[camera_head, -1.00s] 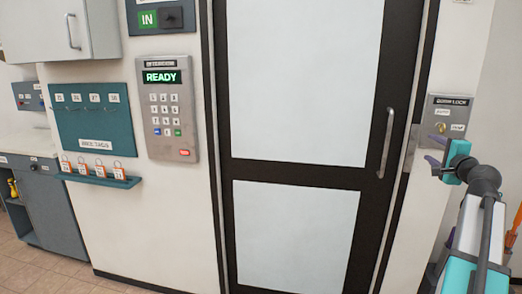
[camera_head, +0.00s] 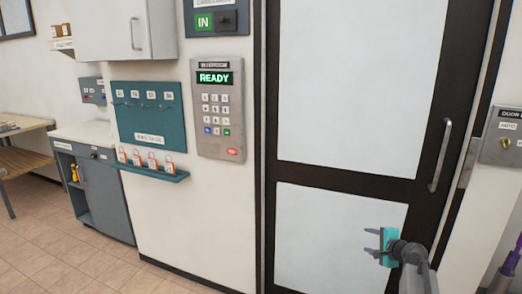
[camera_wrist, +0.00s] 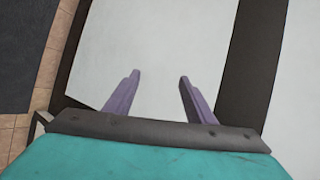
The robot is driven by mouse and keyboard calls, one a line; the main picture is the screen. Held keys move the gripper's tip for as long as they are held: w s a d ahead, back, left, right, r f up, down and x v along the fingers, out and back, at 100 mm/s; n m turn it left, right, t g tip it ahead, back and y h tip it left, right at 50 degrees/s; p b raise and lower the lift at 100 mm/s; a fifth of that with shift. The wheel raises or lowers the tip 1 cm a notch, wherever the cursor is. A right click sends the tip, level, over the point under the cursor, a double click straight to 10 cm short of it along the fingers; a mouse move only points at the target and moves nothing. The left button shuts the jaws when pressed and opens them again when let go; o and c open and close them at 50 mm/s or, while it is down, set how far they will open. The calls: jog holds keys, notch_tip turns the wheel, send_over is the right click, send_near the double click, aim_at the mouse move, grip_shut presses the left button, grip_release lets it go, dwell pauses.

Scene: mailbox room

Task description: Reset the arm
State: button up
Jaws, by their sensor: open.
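My gripper (camera_head: 371,243) is at the lower right of the head view, in front of the lower glass panel of the door (camera_head: 340,225). Its two purple fingers are apart with nothing between them. In the wrist view my gripper (camera_wrist: 160,88) also shows open and empty, with the pale door panel (camera_wrist: 160,40) and a dark frame bar behind it.
A door handle (camera_head: 440,155) is to the right, above my gripper. A door lock box (camera_head: 503,137) is at the right edge. A keypad (camera_head: 220,110) reading READY, a teal hook board (camera_head: 149,124) and a shelf of several tags (camera_head: 178,177) are on the left wall. Tiled floor (camera_head: 50,255) is open at lower left.

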jog(key=s+a+f+n+g+y+p, duration=0.1)
jog(key=s+a+f+n+g, duration=0.15)
jog(key=s+a+f, duration=0.6)
jog(key=s+a+f+n+g+y, duration=0.15)
jog(key=s+a+f+g, duration=0.35)
jog(key=a+f, duration=0.65)
jog(key=s+a+f+n+g+p, duration=0.1)
jog(key=s+a+f+n+g, duration=0.15)
jog(key=s+a+f, duration=0.8)
jog(key=s+f+n+g+h, duration=0.1)
jog(key=s+f+n+g, duration=0.15)
jog(key=s+f, duration=0.4)
jog(key=s+f+n+g+h, duration=0.1)
jog(key=s+f+n+g, duration=0.2)
jog(key=s, duration=0.7)
jog(key=s+d+n+g+h, duration=0.2)
jog(key=s+d+n, duration=0.3)
jog(key=s, duration=0.6)
jog(key=shift+n, duration=0.4)
jog(key=shift+h, duration=0.25)
